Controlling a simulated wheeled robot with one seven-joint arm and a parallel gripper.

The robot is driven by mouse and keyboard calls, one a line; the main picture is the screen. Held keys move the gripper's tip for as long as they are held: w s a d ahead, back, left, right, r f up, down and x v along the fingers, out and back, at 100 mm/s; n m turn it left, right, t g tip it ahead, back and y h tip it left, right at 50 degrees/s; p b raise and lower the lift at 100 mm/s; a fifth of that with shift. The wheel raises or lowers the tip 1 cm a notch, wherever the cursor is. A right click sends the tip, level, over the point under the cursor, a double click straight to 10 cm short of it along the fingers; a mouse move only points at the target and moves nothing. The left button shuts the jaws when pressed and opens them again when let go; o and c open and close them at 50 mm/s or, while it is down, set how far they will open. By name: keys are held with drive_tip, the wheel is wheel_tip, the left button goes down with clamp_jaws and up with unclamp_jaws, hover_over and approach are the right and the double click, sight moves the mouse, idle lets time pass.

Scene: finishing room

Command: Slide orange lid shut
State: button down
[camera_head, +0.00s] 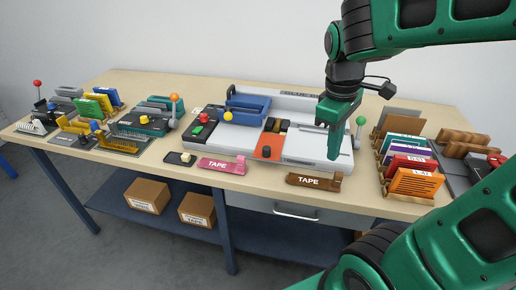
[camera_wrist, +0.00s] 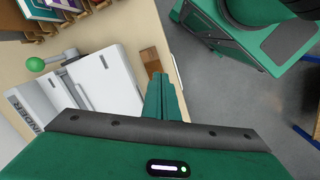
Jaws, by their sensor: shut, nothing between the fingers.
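The orange lid (camera_head: 262,153) is a flat orange panel with a small dark knob, set in the pale grey binding machine (camera_head: 309,151) on the table. An open slot with dark and tan items (camera_head: 277,125) shows just behind the lid. My gripper (camera_head: 333,156) points down over the right part of the machine, to the right of the lid and apart from it. In the wrist view the fingers (camera_wrist: 166,82) are shut together with nothing between them. The orange lid is not visible in the wrist view.
Pink (camera_head: 222,165) and brown (camera_head: 314,181) tape dispensers lie along the front edge. A green-knobbed lever (camera_head: 359,130) stands right of my gripper, before a rack of colored folders (camera_head: 409,170).

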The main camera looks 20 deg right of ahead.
drive_tip(key=w+a+r+n+t+h, duration=0.1)
drive_tip(key=w+a+n, duration=0.5)
drive_tip(key=a+n, duration=0.35)
drive_tip(key=w+a+r+n, duration=0.1)
drive_tip(key=w+a+n, duration=0.4)
drive_tip(key=a+n, duration=0.45)
drive_tip(key=shift+m, duration=0.5)
drive_tip(key=x, duration=0.9)
drive_tip(key=shift+w+d, duration=0.1)
drive_tip(key=shift+w, duration=0.15)
drive_tip(key=shift+w+d, duration=0.3)
drive_tip(key=shift+d, duration=0.2)
drive_tip(key=shift+w+d, duration=0.25)
drive_tip(key=shift+d, duration=0.3)
drive_tip(key=shift+w+d, duration=0.45)
drive_tip(key=shift+d, duration=0.3)
